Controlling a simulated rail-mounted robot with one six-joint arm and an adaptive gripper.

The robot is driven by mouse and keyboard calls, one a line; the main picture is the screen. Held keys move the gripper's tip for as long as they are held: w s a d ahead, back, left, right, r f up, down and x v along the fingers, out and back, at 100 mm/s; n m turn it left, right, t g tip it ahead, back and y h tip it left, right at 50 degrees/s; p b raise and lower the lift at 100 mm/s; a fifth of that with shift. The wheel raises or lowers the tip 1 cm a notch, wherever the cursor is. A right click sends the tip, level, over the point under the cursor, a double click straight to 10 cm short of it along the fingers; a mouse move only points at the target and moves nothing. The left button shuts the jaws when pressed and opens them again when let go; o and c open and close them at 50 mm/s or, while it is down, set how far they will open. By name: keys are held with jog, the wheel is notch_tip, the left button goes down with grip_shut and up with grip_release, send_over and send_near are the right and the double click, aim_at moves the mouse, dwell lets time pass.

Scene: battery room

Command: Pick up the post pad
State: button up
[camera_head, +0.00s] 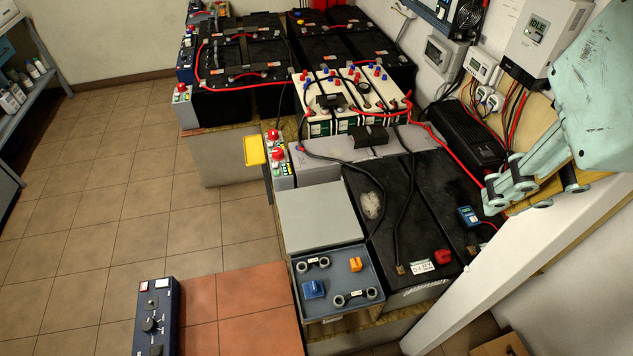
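No label marks the post pad clearly. In the blue-grey tray (336,313) at the lower middle lie a blue block (314,289), an orange block (356,264), and two dark double-ringed pieces with white tags, one at the upper left (313,263) and one at the lower right (356,297). A pale, rough patch or pad (372,205) shows on the black battery top behind the tray. I cannot tell which of these is the post pad. My pale green gripper (510,198) is at the right, above and apart from the tray. Its finger opening is unclear, and no held object shows.
A grey flat surface (320,216) adjoins the tray's back. Black batteries (415,220) with loose cables lie to its right, near a white post (490,275). A blue control box (157,315) stands lower left. Tiled floor (110,215) is open at left.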

jog(key=o, duration=1.1)
jog(key=shift+o, duration=0.2)
jog(key=shift+w, duration=0.15)
